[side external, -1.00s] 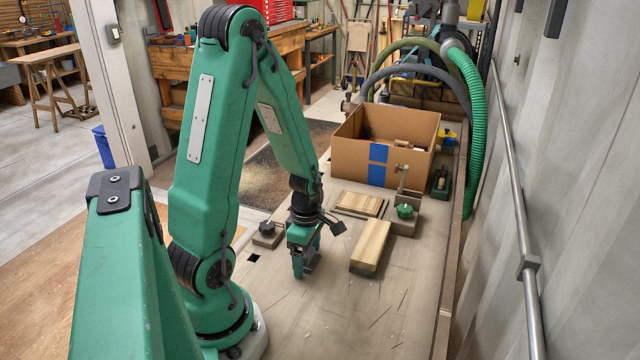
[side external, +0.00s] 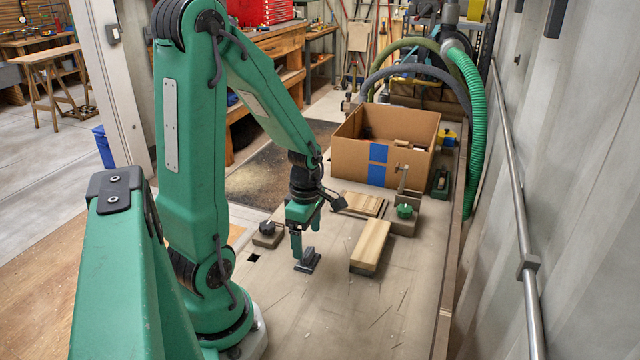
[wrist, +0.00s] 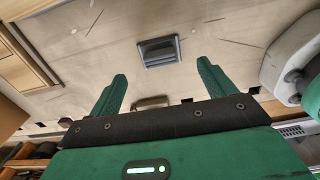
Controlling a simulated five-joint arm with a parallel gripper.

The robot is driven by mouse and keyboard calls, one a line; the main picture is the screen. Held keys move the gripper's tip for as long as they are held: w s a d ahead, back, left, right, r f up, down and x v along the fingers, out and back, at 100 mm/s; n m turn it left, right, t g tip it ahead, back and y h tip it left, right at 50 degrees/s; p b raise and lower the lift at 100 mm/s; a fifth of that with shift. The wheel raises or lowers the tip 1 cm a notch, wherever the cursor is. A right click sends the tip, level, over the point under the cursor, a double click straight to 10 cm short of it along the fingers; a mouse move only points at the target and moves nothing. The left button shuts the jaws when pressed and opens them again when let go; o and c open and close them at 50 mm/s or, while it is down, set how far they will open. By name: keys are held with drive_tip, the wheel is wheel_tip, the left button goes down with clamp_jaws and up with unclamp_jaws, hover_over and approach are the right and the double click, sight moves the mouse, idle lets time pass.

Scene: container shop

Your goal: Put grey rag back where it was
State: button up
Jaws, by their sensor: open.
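A small dark grey block-like thing (side external: 307,261) with a raised top lies on the bench, left of the pale wooden block. It also shows in the wrist view (wrist: 159,52), beyond and between my fingertips. I cannot make out a grey rag for certain; this thing looks stiff rather than like cloth. My gripper (side external: 304,240) is open and empty, just above the grey thing and apart from it. Both green fingers (wrist: 162,70) stand wide apart in the wrist view with nothing between them.
A pale wooden block (side external: 371,246) lies right of my gripper. Behind it are a flat wooden piece (side external: 358,204) and a fixture with a green knob (side external: 404,211). An open cardboard box (side external: 350,150) with blue tape stands at the back. The bench front (side external: 345,315) is clear.

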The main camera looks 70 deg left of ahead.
sight(310, 253)
wheel_tip(310, 253, up, 6)
drive_tip(key=shift+r, duration=0.15)
idle(0.3)
idle(0.6)
drive_tip(key=d+r+m+t, duration=0.2)
drive_tip(key=d+r+m, duration=0.4)
drive_tip(key=m, duration=0.7)
drive_tip(key=d+r+m+t, duration=0.3)
drive_tip(key=d+r+m, duration=0.3)
drive_tip(key=m, duration=0.8)
drive_tip(key=shift+s+d+r+t, duration=0.2)
drive_tip(key=shift+s+d+t, duration=0.15)
drive_tip(key=shift+d, duration=0.75)
